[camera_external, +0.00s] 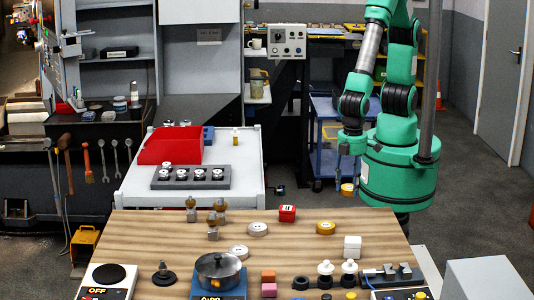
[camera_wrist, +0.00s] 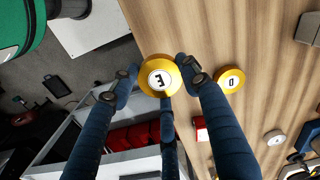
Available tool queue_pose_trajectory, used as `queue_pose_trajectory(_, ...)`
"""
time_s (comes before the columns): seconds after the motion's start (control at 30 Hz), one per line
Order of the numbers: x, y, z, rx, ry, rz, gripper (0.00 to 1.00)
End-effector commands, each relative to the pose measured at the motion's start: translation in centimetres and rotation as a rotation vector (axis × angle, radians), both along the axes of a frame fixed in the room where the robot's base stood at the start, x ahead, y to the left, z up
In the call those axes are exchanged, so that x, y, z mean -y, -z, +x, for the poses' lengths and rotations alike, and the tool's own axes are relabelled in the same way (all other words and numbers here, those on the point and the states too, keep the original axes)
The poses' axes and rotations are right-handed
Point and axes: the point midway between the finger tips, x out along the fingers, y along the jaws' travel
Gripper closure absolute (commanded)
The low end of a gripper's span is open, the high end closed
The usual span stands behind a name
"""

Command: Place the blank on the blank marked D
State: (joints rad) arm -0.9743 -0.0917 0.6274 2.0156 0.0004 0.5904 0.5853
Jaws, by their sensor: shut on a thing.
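My gripper (camera_wrist: 158,88) has blue fingers and is shut on a yellow round blank (camera_wrist: 160,77) whose white face bears a letter that looks like E. In the external view the held blank (camera_external: 347,189) hangs below my gripper (camera_external: 349,172), beyond the table's far edge from that camera. The blank marked D (camera_wrist: 230,80), also yellow and round, lies flat on the wooden table, apart from the held one and to its right in the wrist view. In the external view the blank marked D (camera_external: 326,228) lies near the far edge; its letter is too small to read there.
A red block (camera_external: 287,213) and a pale round blank (camera_external: 258,229) lie left of the D blank on the wooden table (camera_external: 370,223). A white block (camera_external: 352,246) stands nearer the camera. A pot (camera_external: 218,270) and several knobs and fixtures fill the near edge.

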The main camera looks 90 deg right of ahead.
Motion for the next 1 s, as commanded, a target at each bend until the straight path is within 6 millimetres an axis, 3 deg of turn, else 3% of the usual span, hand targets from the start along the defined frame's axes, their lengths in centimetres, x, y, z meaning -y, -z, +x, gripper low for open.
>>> queue_pose_trajectory(0.57, 0.4, -0.1, -0.2, 0.001, 0.002, 0.001, 1.00)
queue_pose_trajectory(0.77, -0.7, 0.1, 0.6, 0.001, 0.002, 0.000, 1.00)
queue_pose_trajectory(1.0, -3.6, 0.6, 2.9, 0.001, 0.003, 0.000, 1.00)
